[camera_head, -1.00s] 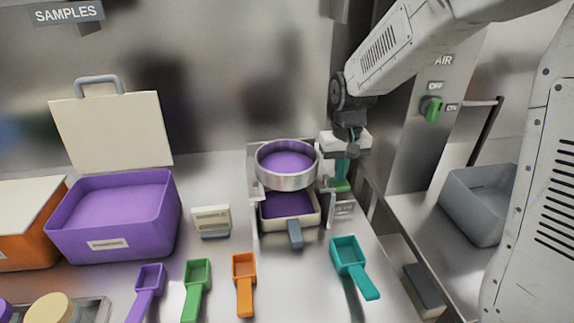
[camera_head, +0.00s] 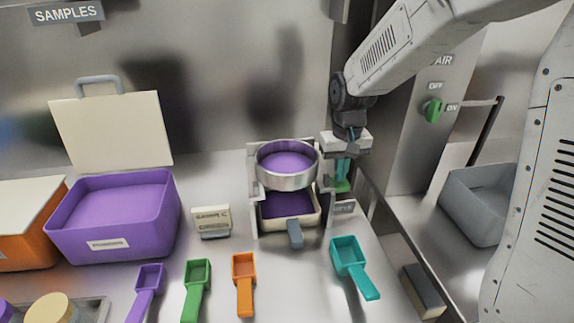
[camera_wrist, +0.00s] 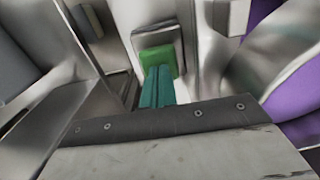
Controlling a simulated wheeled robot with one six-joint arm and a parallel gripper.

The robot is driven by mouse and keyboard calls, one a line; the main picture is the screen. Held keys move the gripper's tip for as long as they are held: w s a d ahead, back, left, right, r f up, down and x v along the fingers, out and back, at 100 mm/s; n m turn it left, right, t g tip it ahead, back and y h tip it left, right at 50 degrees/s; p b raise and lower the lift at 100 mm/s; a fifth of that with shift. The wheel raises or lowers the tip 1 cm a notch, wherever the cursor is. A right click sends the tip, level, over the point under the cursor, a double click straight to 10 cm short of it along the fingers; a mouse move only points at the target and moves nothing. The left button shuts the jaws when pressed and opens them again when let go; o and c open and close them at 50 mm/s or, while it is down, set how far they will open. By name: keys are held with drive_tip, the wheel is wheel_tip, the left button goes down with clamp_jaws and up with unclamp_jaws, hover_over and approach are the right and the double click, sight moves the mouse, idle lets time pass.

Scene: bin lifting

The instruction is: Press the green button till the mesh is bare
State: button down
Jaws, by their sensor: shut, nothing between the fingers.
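My gripper (camera_head: 342,172) is shut and empty, its teal fingers pointing down at the right side of the sieve stand. In the wrist view the fingertips (camera_wrist: 160,82) are at the lower edge of the green button (camera_wrist: 157,58). They look to be touching it, but I cannot tell how far it is pressed. The round metal sieve (camera_head: 287,181) holds purple powder (camera_head: 287,162) that covers the mesh, so no bare mesh shows. Under it, a cream pan (camera_head: 274,226) with a grey handle holds purple powder (camera_head: 286,205).
A purple bin (camera_head: 110,222) with powder stands at left, lid raised. Purple, green, orange and teal scoops (camera_head: 349,258) lie in front. A small cream label block (camera_head: 212,220) stands left of the sieve. A grey bin (camera_head: 478,203) and the AIR switch (camera_head: 433,110) are at right.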

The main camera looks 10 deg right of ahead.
idle(0.9)
drive_tip(key=shift+f, duration=0.1)
drive_tip(key=shift+f, duration=0.6)
drive_tip(key=shift+r, duration=0.7)
idle(0.7)
